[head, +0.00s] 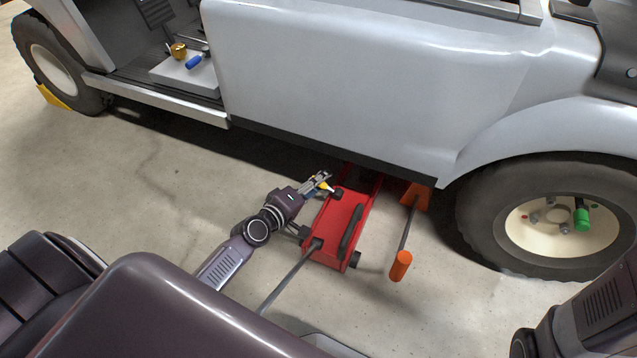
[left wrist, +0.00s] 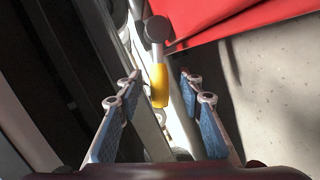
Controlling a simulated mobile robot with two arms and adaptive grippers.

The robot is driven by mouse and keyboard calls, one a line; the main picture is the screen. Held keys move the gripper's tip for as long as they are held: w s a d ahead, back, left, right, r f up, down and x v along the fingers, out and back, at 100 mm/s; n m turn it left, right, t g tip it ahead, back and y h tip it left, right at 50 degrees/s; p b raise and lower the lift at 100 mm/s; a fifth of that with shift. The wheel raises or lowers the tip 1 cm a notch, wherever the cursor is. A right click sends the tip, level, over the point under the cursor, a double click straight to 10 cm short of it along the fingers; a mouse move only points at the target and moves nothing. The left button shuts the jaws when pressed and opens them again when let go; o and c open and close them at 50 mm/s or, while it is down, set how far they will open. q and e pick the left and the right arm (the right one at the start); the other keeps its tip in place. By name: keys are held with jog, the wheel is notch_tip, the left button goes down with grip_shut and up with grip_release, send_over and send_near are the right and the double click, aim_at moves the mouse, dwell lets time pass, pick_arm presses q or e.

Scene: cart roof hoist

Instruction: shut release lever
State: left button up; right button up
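The red floor jack (head: 327,228) sits on the concrete beside the cart, its front end under the cart's side. A small lever with a yellow grip (head: 326,187) shows at the jack's left side; I take it for the release lever. My left gripper (head: 321,178) is at this lever. In the left wrist view the yellow lever (left wrist: 159,88), with a grey round end, lies between the fingers of my left gripper (left wrist: 160,82). The blue-padded fingers are spread, with gaps on both sides of the lever. My right gripper is out of view; only part of that arm shows at lower right.
The jack's long grey handle (head: 289,278) slopes toward my base. An orange-gripped bar (head: 400,266) leads to an orange stand (head: 415,195) right of the jack. The cart's wheel (head: 548,218) is at right. Floor left of my arm is clear.

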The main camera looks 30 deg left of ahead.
pick_arm(q)
grip_shut()
dwell(0.3)
